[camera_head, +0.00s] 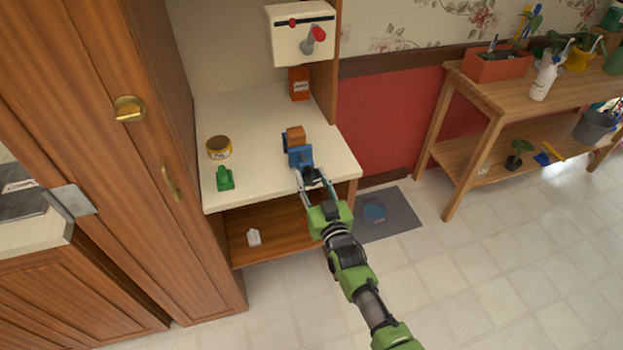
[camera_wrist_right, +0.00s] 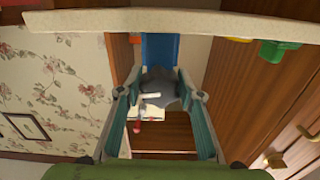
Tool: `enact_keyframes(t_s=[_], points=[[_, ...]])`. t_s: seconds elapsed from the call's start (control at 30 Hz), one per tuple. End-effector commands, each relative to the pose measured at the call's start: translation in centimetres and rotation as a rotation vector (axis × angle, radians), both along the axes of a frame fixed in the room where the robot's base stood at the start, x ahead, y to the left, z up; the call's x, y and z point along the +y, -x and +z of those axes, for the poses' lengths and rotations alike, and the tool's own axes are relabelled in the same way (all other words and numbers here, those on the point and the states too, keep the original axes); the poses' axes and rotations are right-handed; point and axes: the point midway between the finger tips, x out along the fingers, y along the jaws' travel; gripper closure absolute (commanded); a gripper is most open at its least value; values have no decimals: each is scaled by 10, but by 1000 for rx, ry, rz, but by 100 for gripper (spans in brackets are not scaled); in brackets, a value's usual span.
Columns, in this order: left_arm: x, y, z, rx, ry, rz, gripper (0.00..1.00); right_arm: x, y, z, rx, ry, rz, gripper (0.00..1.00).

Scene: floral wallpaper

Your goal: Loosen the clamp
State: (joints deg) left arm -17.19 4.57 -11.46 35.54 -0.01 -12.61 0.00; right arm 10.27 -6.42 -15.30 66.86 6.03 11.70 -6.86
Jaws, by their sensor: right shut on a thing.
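The clamp is a blue vise (camera_head: 300,156) at the front right part of the white counter, with a brown wooden block (camera_head: 295,135) at its far end. In the right wrist view the blue body (camera_wrist_right: 160,47) shows beyond the fingertips, with a dark grey part (camera_wrist_right: 162,90) and a thin pale bar (camera_wrist_right: 150,96) on its near side. My right gripper (camera_head: 308,176) reaches in from the front, its fingers on either side of that grey part. It also shows in the right wrist view (camera_wrist_right: 160,82), shut on the clamp's near end. My left gripper is not in view.
A yellow tin (camera_head: 219,148) and a green object (camera_head: 224,178) stand left on the counter (camera_head: 265,185). An orange box (camera_head: 299,83) stands behind, under a white wall device (camera_head: 302,35). A brown cabinet is on the left. A plant bench (camera_head: 470,95) is on the right.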

Motion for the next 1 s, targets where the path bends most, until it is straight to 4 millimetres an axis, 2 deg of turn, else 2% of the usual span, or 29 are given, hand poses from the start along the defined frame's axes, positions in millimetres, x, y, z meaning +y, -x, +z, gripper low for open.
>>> enact_keyframes(t_s=[0.57, 0.6, 0.63, 1.0], points=[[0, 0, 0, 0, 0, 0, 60, 0, 1, -3, -2, 30, 0, 87], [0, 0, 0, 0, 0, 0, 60, 0, 1, -3, -2, 30, 0, 55], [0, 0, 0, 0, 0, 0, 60, 0, 1, -3, -3, 29, 0, 48], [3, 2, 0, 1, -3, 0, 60, -1, 2, -1, -5, 28, 0, 48]])
